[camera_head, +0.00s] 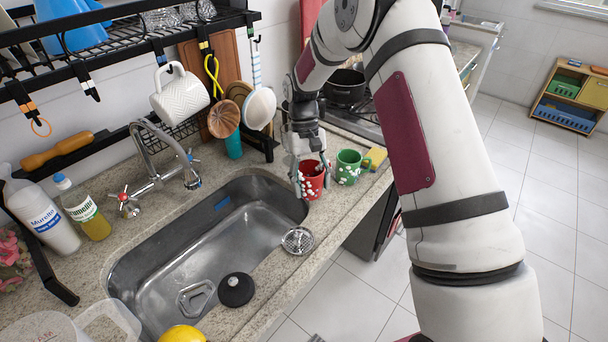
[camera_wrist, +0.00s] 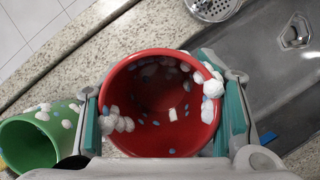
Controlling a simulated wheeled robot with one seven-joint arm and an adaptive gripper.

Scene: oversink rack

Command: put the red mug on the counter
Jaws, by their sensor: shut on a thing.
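The red mug (camera_head: 311,182), with white and blue raised spots, is at the right end of the sink, over or on the counter (camera_head: 327,211). My gripper (camera_head: 309,172) is shut on it, coming from above. In the wrist view the mug (camera_wrist: 165,100) shows its open mouth, with one finger pad of my gripper (camera_wrist: 163,112) on each side of it. The mug looks empty. I cannot tell whether its base touches the counter. My fingers hide part of its wall.
A green mug (camera_head: 350,166) stands close to the right of the red mug, by a yellow sponge (camera_head: 375,158). The steel sink (camera_head: 220,245) lies to the left. A metal strainer (camera_head: 297,240) sits at the sink's front edge. A black pot (camera_head: 345,86) is behind.

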